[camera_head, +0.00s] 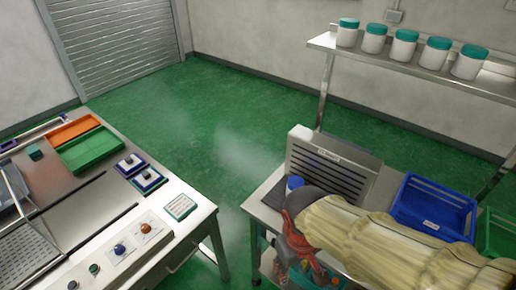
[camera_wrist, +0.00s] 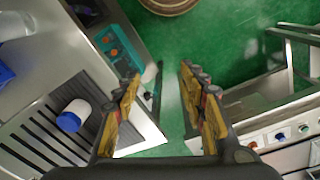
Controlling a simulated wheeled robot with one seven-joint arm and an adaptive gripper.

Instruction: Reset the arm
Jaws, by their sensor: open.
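My gripper (camera_wrist: 163,90) is open and empty in the wrist view, its two yellow and dark fingers spread apart. Between the fingers I see green floor and the edge of a steel table (camera_wrist: 150,137). In the head view my arm, in a cream cover, reaches in from the lower right, and my gripper (camera_head: 300,262) hangs near that table's front edge, partly hidden by the arm. A white bottle with a blue cap (camera_wrist: 70,120) is on the table by a slotted grey panel, apart from my fingers. Its cap (camera_head: 294,183) shows beside my wrist in the head view.
A slotted grey stand (camera_head: 335,165) and a blue crate (camera_head: 432,205) are on the right table. A teal panel with orange buttons (camera_wrist: 112,42) is near my left finger. The left workstation (camera_head: 190,228) holds trays and knobs. Green floor (camera_head: 215,130) lies open between the tables.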

